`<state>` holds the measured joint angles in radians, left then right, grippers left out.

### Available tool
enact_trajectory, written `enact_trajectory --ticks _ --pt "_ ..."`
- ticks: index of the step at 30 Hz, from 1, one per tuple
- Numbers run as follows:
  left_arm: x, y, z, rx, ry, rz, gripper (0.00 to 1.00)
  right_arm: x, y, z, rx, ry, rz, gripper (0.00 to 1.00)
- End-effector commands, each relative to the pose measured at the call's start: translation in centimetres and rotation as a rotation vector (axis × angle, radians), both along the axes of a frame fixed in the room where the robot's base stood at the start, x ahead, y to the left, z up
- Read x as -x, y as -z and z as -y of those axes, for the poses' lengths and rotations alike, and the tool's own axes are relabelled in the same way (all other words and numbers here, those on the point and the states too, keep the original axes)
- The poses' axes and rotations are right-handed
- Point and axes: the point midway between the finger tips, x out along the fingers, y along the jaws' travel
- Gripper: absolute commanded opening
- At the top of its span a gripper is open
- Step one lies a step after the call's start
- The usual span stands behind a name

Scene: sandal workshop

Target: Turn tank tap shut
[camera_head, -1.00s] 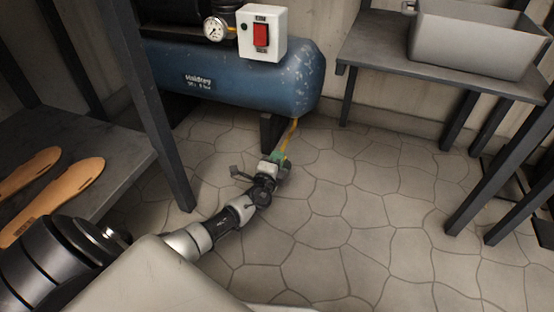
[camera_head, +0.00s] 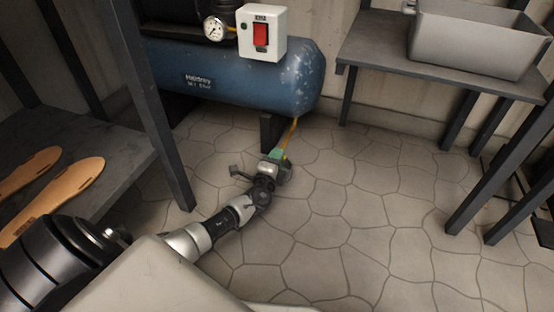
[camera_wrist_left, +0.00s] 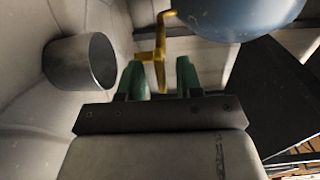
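The blue tank (camera_head: 225,80) stands at the back, and its underside shows in the left wrist view (camera_wrist_left: 240,15). The yellow tap (camera_head: 291,132) hangs from a thin yellow pipe under the tank's right end. In the left wrist view the tap (camera_wrist_left: 160,48) has an upright bar and a short arm to the left. My left gripper (camera_head: 277,155) is low, just below the tank's right end. Its two green fingers (camera_wrist_left: 160,64) are apart, with the lower end of the yellow bar showing between them. I cannot tell whether they touch it. My right gripper is not in view.
A white box with a red switch (camera_head: 261,35) and a gauge (camera_head: 215,29) sit on the tank. A dark tank leg (camera_head: 269,131) stands close to my left gripper. A bench with sandal soles (camera_head: 62,190) is at left.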

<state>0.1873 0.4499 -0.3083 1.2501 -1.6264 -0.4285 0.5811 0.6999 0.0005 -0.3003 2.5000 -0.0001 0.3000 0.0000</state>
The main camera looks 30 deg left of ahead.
Motion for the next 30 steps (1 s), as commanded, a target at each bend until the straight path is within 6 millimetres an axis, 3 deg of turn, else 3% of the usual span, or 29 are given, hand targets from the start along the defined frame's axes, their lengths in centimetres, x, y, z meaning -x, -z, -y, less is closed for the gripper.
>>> enact_trajectory --ticks 5,12,18,30 --pt "2.0 -0.2 0.4 -0.001 0.001 -0.003 0.35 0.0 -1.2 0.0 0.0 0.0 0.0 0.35" --pt "6.8 -0.3 1.6 -0.002 0.002 -0.005 0.35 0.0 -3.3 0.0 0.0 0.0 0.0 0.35" --pt "9.6 -0.1 2.3 -0.001 0.001 -0.003 0.35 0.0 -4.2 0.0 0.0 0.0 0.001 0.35" --pt "10.5 0.1 2.5 0.0 0.001 -0.001 0.35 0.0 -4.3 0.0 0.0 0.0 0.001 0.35"
